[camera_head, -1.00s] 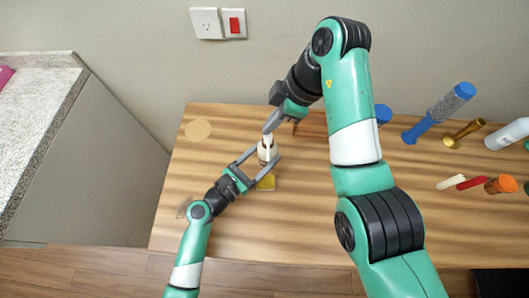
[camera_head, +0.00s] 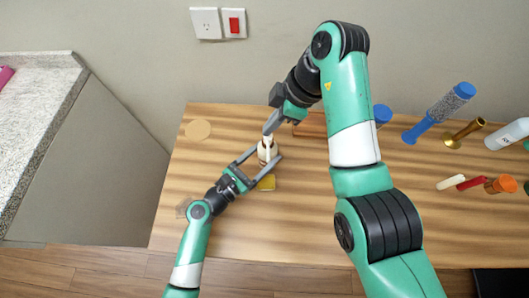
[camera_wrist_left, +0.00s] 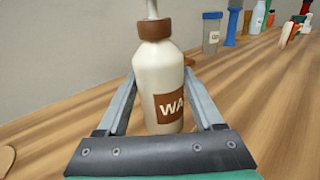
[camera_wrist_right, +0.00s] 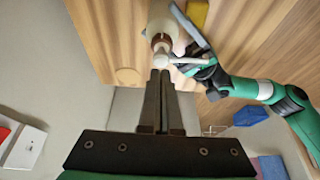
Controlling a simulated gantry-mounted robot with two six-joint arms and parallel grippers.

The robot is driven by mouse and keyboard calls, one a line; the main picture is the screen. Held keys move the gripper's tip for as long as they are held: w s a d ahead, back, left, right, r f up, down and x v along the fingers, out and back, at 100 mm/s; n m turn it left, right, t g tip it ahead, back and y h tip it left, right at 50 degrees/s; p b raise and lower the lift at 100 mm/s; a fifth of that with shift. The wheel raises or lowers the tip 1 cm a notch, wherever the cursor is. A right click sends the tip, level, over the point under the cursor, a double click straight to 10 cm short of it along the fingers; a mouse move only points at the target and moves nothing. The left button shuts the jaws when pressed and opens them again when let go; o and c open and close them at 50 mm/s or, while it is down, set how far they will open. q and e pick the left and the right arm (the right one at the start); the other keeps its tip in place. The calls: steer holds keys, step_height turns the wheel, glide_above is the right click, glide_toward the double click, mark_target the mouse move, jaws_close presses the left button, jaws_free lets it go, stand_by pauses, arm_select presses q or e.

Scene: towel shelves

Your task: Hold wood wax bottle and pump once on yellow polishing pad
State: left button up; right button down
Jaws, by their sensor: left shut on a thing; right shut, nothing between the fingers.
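The wood wax bottle (camera_head: 266,151) is white with a brown collar and a pump top. In the left wrist view the bottle (camera_wrist_left: 160,82) stands upright with its brown label facing the camera. My left gripper (camera_head: 260,156) is shut on the bottle's body, one finger on each side. My right gripper (camera_head: 267,130) is shut and empty, its tips at the pump top. In the right wrist view its closed tips (camera_wrist_right: 160,76) are by the white pump head (camera_wrist_right: 178,58); contact is unclear. The yellow polishing pad (camera_head: 267,183) lies on the table just below the bottle.
The wooden table (camera_head: 225,225) is clear at front and left, apart from a round tan disc (camera_head: 198,130). A wall is behind.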

steer(key=shift+f, duration=1.15)
steer(key=shift+r, duration=1.35)
step_height(320, 180, up, 6)
stand_by(1.6)
arm_select(q)
steer(key=o, duration=1.6)
